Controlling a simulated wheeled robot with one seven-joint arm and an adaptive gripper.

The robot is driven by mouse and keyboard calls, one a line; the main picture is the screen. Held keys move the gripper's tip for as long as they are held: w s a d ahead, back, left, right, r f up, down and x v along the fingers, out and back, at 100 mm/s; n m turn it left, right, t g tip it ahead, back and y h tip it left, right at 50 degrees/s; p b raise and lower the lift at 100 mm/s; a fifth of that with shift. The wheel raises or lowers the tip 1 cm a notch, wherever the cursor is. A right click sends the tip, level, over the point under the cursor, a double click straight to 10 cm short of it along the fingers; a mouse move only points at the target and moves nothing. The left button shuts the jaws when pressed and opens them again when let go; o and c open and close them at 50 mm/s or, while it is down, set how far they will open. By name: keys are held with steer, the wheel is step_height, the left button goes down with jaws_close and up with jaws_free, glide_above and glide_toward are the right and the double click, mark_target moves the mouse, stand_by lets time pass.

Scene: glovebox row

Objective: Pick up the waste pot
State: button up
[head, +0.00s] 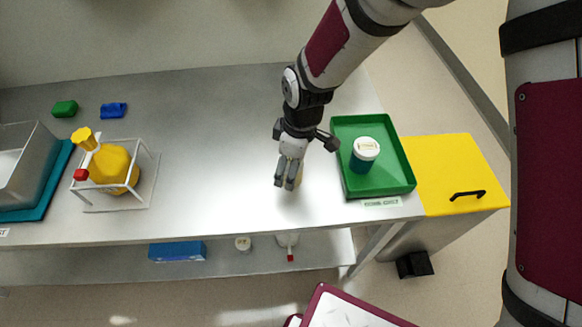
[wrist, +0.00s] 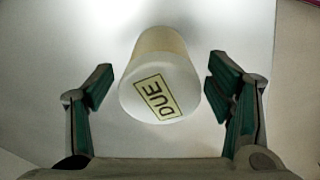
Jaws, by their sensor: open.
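A pale cream pot with a white lid (wrist: 160,88) stands between my fingers in the wrist view; its lid label reads "DUE". It shows only as a yellowish sliver (head: 298,177) behind my gripper (head: 286,182) in the head view. My gripper is open, pointing down, with one finger on each side of the pot and a gap on both sides. Another pot, teal with a white lid (head: 366,148), stands in the green tray (head: 400,178). I cannot read its lid label, nor tell from the labels which is the waste pot.
A yellow flask (head: 110,165) sits in a white wire frame at left, near a metal box (head: 30,165) on a teal tray. Green (head: 64,108) and blue (head: 113,110) blocks lie behind. A yellow-topped cabinet (head: 450,165) adjoins the bench. The bench around my gripper is clear.

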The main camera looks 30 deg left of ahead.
steer(key=c, duration=1.4)
steer(key=shift+r, duration=0.1)
